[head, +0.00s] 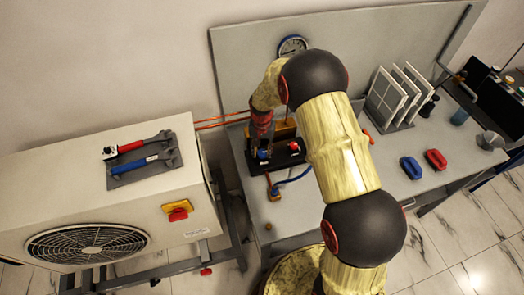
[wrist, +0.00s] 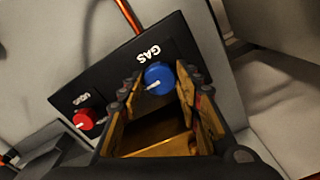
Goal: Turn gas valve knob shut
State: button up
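The blue gas knob (wrist: 159,78) has a white pointer line and sits on a black panel (wrist: 75,97) under the label "GAS", which appears upside down in the wrist view. In the head view the blue knob (head: 263,154) shows just below my gripper (head: 262,146). In the wrist view my gripper (wrist: 158,84) is open, with one fingertip on each side of the blue knob. I cannot tell whether the fingers touch it. A red knob (wrist: 82,119) with a white line sits on the same panel, outside my fingers; it also shows in the head view (head: 293,146).
A round gauge (head: 292,46) is on the back board. White plates in a rack (head: 392,95), blue (head: 411,167) and red (head: 436,159) handled items stand on the bench at right. A fan unit (head: 90,215) with tools on top stands left. A blue hose (head: 295,178) runs near the panel.

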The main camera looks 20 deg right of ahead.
aim_at(262, 152)
jog(key=o, duration=0.3)
jog(key=shift+o, duration=0.2)
notch_tip(262, 152, up, 12)
dwell(0.6)
dwell(0.4)
